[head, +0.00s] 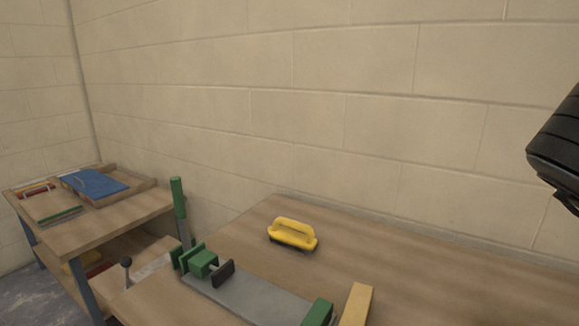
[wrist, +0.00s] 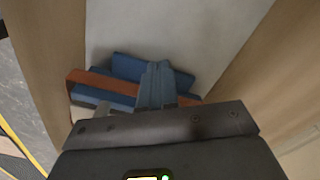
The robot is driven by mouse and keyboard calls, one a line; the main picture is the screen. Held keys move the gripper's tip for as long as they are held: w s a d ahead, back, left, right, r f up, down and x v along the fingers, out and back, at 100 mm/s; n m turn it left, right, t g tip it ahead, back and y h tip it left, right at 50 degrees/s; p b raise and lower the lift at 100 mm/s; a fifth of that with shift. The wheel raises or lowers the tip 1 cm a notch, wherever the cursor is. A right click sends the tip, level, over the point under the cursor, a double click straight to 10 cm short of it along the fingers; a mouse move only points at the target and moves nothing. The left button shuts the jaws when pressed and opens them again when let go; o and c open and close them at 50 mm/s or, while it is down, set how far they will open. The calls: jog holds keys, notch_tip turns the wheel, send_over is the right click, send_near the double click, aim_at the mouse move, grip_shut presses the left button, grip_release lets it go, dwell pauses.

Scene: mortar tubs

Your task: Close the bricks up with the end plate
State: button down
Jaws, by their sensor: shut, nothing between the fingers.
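In the head view a grey bed (head: 245,293) lies on the workbench with a green block (head: 203,263) at its left end. A small dark plate (head: 224,273) stands beside that block, and another green block (head: 318,313) stands at the near end. I cannot tell which part is the end plate. No bricks show on the visible part of the bed. In the wrist view my gripper (wrist: 156,72) is shut and empty. Its fingers are over blue pieces (wrist: 127,66) and a red-brown bar (wrist: 87,78) on a pale surface; I cannot tell whether they touch.
A yellow-handled brush or float (head: 292,234) stands on the workbench (head: 440,275) behind the bed. A yellowish block (head: 356,304) lies near the front. A green upright handle (head: 178,205) rises at the left. A side table (head: 110,222) holds a blue item (head: 94,183). The bench's right side is clear.

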jog(key=shift+f, duration=0.3)
jog(key=shift+r+p, duration=0.85)
jog(key=shift+r, duration=0.1)
jog(key=shift+d, duration=0.15)
jog(key=shift+s+d+p, duration=0.2)
jog(key=shift+s+d, duration=0.8)
jog(key=shift+d, duration=0.65)
jog(key=shift+s+d+p, duration=0.2)
jog(key=shift+s+d, duration=0.85)
jog(key=shift+d, duration=0.55)
jog(key=shift+s+d+p, duration=0.2)
jog(key=shift+s+d, duration=0.8)
jog(key=shift+d, duration=0.65)
notch_tip(320, 180, up, 10)
jog(key=w+a+p, duration=0.1)
jog(key=a+p, duration=0.1)
jog(key=p, duration=0.7)
jog(key=shift+w, duration=0.15)
jog(key=shift+a, duration=0.1)
